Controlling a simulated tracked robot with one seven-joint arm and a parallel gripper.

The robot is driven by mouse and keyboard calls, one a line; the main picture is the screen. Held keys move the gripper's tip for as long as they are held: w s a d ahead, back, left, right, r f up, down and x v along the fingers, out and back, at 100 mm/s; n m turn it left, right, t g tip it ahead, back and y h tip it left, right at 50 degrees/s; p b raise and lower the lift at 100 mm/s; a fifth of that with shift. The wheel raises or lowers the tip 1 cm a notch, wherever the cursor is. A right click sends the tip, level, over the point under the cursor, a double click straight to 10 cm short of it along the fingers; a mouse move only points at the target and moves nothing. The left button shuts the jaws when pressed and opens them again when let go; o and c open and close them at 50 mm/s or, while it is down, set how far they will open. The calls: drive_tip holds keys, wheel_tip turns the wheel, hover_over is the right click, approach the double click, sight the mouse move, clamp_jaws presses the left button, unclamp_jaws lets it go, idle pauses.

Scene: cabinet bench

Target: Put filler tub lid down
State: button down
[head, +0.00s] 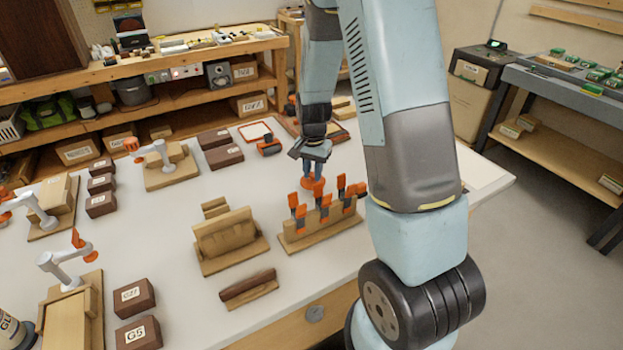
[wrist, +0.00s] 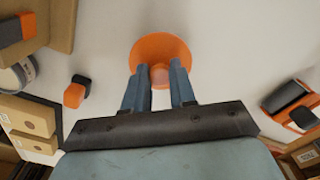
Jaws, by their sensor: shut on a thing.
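The orange round lid (wrist: 160,50) shows in the wrist view as a shallow disc with a small knob at its middle. My gripper (wrist: 160,80) is shut on the knob, one finger on each side. In the head view my gripper (head: 313,168) is over the far right part of the bench, pointing down. A bit of the orange lid (head: 312,184) shows under the fingers, partly hidden by them and the clamps in front. I cannot tell whether the lid touches the bench top. I cannot make out the filler tub for sure.
A wooden rack with orange-handled clamps (head: 322,215) stands just in front of my gripper. An orange and black tool (head: 268,145) lies to its left, near dark boxes (head: 221,147). A wooden holder (head: 228,240) stands front left. Bare bench top (head: 262,190) lies left of the lid.

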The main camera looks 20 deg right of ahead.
sight(313, 175)
drive_tip(key=shift+f, duration=1.35)
drive_tip(key=shift+f, duration=0.1)
drive_tip(key=c, duration=0.9)
unclamp_jaws()
wheel_tip(313, 175, up, 12)
drive_tip(key=s+r+n+t, duration=0.1)
drive_tip(key=s+r+n, duration=0.1)
drive_tip(key=s+r, duration=0.45)
drive_tip(key=s+r+n+t, duration=0.2)
drive_tip(key=s+r, duration=0.2)
drive_tip(key=r, duration=0.5)
drive_tip(key=shift+s+a+r+n+t, duration=0.1)
drive_tip(key=shift+s+r+n+t, duration=0.5)
drive_tip(key=shift+s+r, duration=1.25)
drive_tip(key=shift+s+d+r+n+t, duration=0.2)
drive_tip(key=shift+s+r+n, duration=0.55)
drive_tip(key=shift+s, duration=2.2)
drive_tip(key=shift+s+a+r+n+t, duration=0.2)
drive_tip(key=shift+s+r+n+t, duration=0.75)
drive_tip(key=shift+s, duration=1.45)
